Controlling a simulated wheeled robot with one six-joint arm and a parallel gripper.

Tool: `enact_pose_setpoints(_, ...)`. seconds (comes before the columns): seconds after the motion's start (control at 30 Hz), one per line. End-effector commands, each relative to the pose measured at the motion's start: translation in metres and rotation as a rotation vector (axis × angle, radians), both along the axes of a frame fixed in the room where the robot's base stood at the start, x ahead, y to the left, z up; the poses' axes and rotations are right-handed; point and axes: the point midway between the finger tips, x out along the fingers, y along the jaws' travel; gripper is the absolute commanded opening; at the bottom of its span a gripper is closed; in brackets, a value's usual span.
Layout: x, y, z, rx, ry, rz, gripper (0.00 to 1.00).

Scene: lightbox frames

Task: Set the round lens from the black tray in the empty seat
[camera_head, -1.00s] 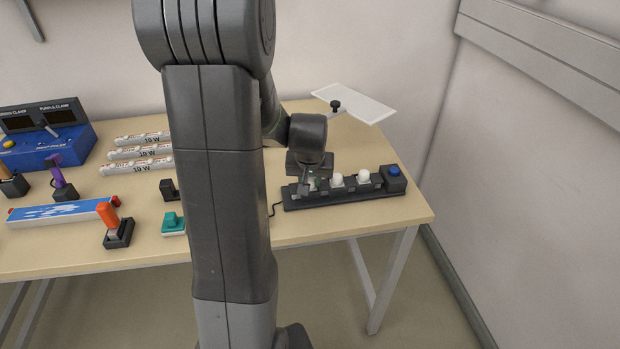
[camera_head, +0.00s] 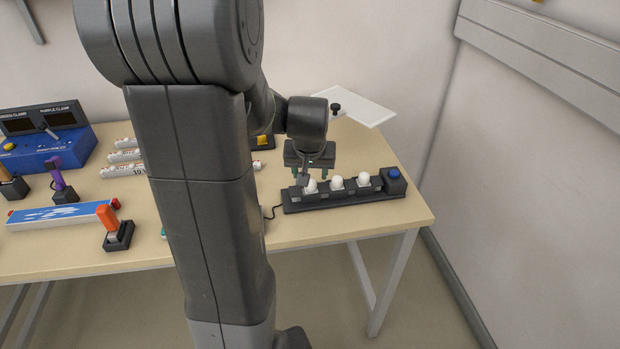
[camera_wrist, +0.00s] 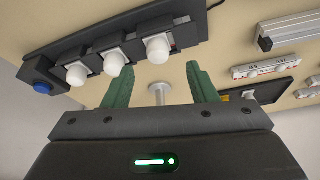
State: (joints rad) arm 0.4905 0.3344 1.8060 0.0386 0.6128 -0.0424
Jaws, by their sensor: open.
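A black strip (camera_head: 345,197) with a row of seats lies on the right of the table. Three white round lenses sit in it: the left one (camera_head: 310,186), the middle one (camera_head: 336,183) and the right one (camera_head: 363,179). In the wrist view the left one (camera_wrist: 157,47) is nearest my fingers and upright in its seat. My gripper (camera_head: 311,173) is open and empty, just above and behind the left lens, apart from it. A dark tray with a yellow piece (camera_head: 263,141) is partly hidden by my arm; it also shows in the wrist view (camera_wrist: 275,92). I see no empty seat clearly.
A blue button (camera_head: 393,173) stands at the strip's right end. A white panel (camera_head: 365,107) with a black knob is behind. A pale round-ended stem (camera_wrist: 159,92) shows between my fingers in the wrist view. The table's right front corner is clear.

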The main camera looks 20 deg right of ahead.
Motion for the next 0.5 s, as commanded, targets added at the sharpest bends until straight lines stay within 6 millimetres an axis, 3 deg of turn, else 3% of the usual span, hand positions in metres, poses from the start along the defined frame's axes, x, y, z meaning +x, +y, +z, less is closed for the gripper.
enact_pose_setpoints(0.23,-0.014,0.006,0.041,-0.002,-0.004,0.0,0.52)
enact_pose_setpoints(0.5,-0.022,0.01,0.058,0.0,-0.001,-0.001,0.52)
